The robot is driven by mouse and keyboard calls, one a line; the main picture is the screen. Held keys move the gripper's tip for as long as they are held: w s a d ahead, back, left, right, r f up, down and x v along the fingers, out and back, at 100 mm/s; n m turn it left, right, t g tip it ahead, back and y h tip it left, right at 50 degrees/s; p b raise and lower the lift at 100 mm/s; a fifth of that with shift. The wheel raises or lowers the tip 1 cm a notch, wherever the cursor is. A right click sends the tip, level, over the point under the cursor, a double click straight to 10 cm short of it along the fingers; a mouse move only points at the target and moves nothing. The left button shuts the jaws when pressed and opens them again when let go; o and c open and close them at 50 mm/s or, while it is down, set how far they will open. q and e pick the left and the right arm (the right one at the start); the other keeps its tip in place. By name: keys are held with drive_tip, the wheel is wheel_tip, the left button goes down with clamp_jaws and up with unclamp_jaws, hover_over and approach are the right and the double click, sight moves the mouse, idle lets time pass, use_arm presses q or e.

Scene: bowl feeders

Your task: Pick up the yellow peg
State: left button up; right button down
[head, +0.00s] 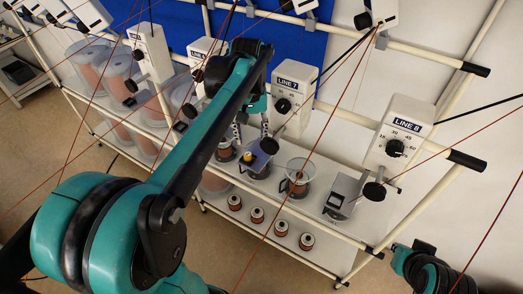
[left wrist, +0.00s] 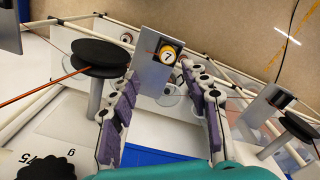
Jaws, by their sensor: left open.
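The yellow peg (head: 248,157) stands in a grey metal block under the LINE 7 unit. My right gripper is not visible.
The LINE 7 box (head: 292,88) and LINE 8 box (head: 398,135) with black knobs hang on cream rails. A clear cup (head: 301,172) and another grey block (head: 342,196) stand to the right. Several small jars (head: 257,215) line the lower shelf. Thin cables cross the view.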

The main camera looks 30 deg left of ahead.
sight(248, 154)
use_arm(q)
drive_tip(key=shift+s+a+f, duration=0.3)
drive_tip(key=shift+a+f, duration=0.05)
drive_tip(key=shift+f, duration=0.15)
drive_tip(key=shift+s+a+f, duration=0.25)
drive_tip(key=shift+a+f, duration=0.1)
drive_tip(key=shift+f, duration=0.15)
drive_tip(key=f, duration=0.1)
drive_tip(key=f+p, duration=0.1)
drive_tip(key=f, duration=0.1)
drive_tip(key=w+f, duration=0.1)
drive_tip(key=shift+d+f, duration=0.25)
drive_tip(key=shift+d, duration=0.1)
drive_tip(key=shift+s+a+f, duration=0.15)
drive_tip(key=shift+f, duration=0.1)
drive_tip(key=shift+s+a+f, duration=0.1)
drive_tip(key=shift+s+a, duration=0.1)
drive_tip(key=shift+w+d, duration=0.1)
drive_tip(key=shift+d, duration=0.1)
drive_tip(key=c, duration=0.6)
clamp_jaws()
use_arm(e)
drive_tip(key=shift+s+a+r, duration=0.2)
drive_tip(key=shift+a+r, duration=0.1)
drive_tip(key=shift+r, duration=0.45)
